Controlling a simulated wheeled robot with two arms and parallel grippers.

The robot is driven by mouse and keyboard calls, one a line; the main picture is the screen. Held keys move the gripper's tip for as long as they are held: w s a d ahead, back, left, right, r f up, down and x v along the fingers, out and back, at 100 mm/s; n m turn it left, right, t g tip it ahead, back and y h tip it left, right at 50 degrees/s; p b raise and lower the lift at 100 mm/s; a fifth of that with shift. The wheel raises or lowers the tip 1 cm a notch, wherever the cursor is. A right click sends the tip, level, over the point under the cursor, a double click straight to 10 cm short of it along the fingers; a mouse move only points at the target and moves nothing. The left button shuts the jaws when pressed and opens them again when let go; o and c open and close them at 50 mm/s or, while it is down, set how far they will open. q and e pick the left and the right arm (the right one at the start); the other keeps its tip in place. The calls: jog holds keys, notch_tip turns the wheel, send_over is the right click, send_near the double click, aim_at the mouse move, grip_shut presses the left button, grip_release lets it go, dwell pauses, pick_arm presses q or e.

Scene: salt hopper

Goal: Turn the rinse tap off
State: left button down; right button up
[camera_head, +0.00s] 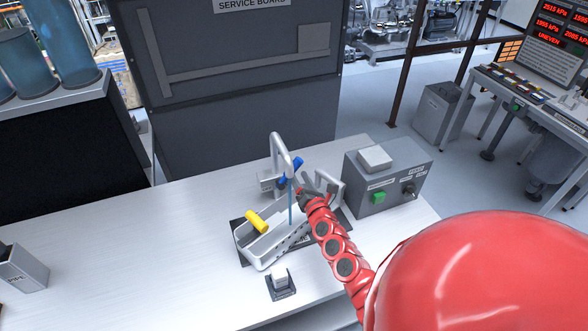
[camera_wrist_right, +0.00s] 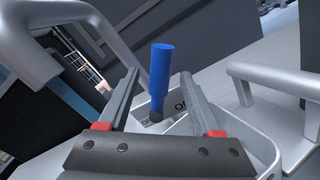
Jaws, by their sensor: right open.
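The rinse tap (camera_head: 279,143) is a silver gooseneck spout at the back of the bench, and its neck also shows at the left of the right wrist view (camera_wrist_right: 75,15). A thin blue stream (camera_head: 290,206) hangs below the spout. The blue tap handle (camera_head: 292,169) stands beside the spout. In the right wrist view the handle (camera_wrist_right: 161,70) is upright between my spread fingers, with a gap on both sides. My right gripper (camera_head: 303,188) is open and empty at the tap. A plate with partly hidden lettering lies at the handle's foot. My left gripper is out of view.
A grey control box (camera_head: 385,185) with a green button stands to the right. The bench's left side is mostly clear.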

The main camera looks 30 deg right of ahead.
aim_at(296, 170)
jog(key=b+x, duration=0.1)
jog(key=x, duration=0.2)
jog(key=shift+w+d+f, duration=0.1)
jog(key=shift+w+f, duration=0.1)
jog(key=shift+w, duration=0.1)
jog(key=shift+w+r, duration=0.15)
jog(key=shift+w, duration=0.25)
grip_shut()
dwell(0.9)
